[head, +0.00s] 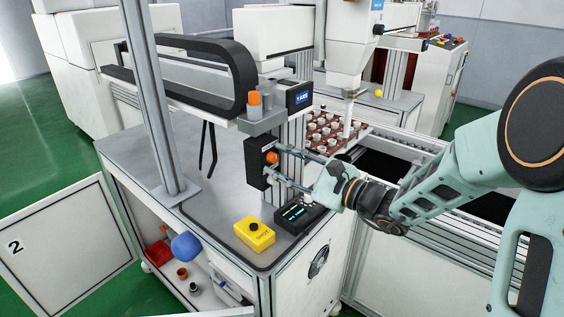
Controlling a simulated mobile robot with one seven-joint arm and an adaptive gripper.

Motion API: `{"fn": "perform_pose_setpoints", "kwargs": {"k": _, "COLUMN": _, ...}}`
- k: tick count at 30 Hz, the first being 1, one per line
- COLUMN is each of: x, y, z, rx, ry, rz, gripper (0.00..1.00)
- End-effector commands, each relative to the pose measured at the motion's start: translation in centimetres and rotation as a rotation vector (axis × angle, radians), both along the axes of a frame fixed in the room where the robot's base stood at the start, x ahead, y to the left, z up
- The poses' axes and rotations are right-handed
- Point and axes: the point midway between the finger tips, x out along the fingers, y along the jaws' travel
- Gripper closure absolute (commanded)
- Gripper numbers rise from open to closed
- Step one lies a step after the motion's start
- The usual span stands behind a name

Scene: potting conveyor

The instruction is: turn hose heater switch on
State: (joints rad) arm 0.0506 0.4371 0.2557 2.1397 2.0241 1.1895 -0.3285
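A black switch box (258,165) is mounted on the upright metal profile above the grey bench, and I take it for the hose heater switch. An orange knob (271,157) sits on its face; its exact setting is too small to read. My gripper (277,165) reaches in from the right, with its two fingers spread apart. One fingertip is above and right of the knob and the other below it, both close to the box. Whether either finger touches the knob or box cannot be told. Nothing is visible between the fingers besides the knob region.
A yellow box with a black button (254,233) and a black display unit (299,216) stand on the bench below my gripper. A small controller (300,97) and an orange-capped bottle (254,104) are above. A red tray of white cups (335,145) lies behind. A metal post (158,100) stands left.

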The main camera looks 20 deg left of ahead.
Motion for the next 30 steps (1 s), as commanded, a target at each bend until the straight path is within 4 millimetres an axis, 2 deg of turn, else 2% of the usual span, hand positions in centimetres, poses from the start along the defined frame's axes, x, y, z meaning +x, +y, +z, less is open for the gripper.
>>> {"fn": "perform_pose_setpoints", "kwargs": {"k": 1, "x": -0.01, "y": -0.02, "z": 0.01, "rx": 0.000, "ry": 0.000, "rz": 0.000, "gripper": 0.73}}
{"fn": "perform_pose_setpoints", "kwargs": {"k": 9, "x": -0.02, "y": -0.04, "z": 0.01, "rx": 0.000, "ry": 0.000, "rz": 0.000, "gripper": 1.00}}
{"fn": "perform_pose_setpoints", "kwargs": {"k": 20, "x": -0.02, "y": -0.06, "z": 0.08, "rx": 0.018, "ry": 0.042, "rz": 0.000, "gripper": 1.00}}
{"fn": "perform_pose_setpoints", "kwargs": {"k": 30, "x": -0.02, "y": -0.08, "z": 0.23, "rx": 0.107, "ry": 0.261, "rz": -0.001, "gripper": 1.00}}
